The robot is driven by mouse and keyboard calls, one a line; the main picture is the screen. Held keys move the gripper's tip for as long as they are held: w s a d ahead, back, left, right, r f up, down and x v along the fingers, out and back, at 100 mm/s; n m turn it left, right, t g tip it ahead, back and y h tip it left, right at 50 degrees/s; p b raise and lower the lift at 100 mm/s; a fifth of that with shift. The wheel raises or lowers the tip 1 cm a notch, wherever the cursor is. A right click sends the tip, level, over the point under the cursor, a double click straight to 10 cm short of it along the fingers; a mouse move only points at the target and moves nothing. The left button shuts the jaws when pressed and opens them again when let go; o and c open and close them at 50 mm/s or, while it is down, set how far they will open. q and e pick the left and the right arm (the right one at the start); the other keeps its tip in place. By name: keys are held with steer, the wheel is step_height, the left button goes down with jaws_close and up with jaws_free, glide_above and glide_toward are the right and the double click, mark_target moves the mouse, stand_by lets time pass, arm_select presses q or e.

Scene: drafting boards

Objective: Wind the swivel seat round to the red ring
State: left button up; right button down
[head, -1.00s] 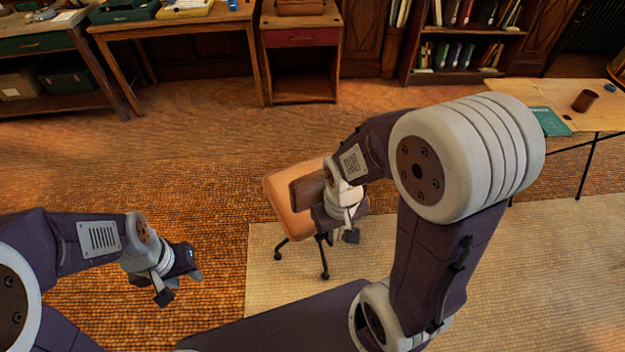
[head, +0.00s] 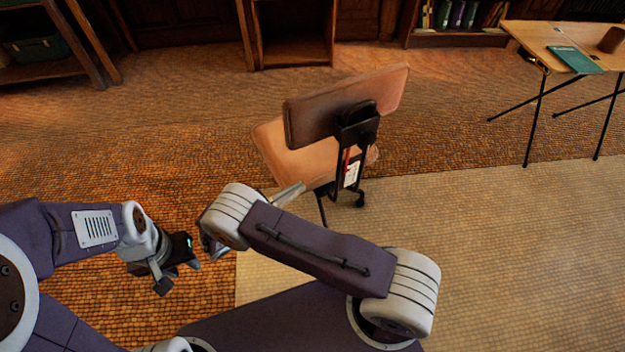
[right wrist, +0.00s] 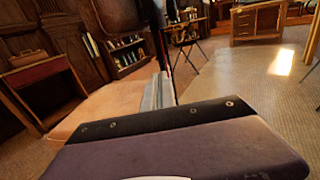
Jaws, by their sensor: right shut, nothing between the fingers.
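The swivel seat (head: 285,158) is a tan leather chair with a brown backrest (head: 345,108) on a black bracket and dark legs. Its backrest stands towards me and the right, with the seat pan beyond it. A narrow red strip and a white tag show under the backrest; I cannot tell whether the red is the ring. My right gripper (head: 290,193) is shut and empty, low at the seat's near side. In the right wrist view its grey fingers (right wrist: 157,92) lie beside the seat pan (right wrist: 88,108); contact is unclear. My left gripper (head: 190,263) hangs apart, left of the chair.
A folding-leg table (head: 560,48) with a green book (head: 575,59) and a brown cup stands at the right. A wooden cabinet (head: 292,52) and a shelf unit line the back. A pale rug (head: 480,250) covers the right floor. Open floor surrounds the chair.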

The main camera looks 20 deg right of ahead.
mark_target(338, 162)
steer(key=b+x, duration=0.1)
steer(key=x, duration=1)
steer(key=shift+d+f+b, duration=0.15)
steer(key=shift+d+b, duration=0.15)
steer(key=shift+d, duration=0.05)
steer(key=shift+w+d, duration=0.25)
steer(key=shift+d, duration=0.25)
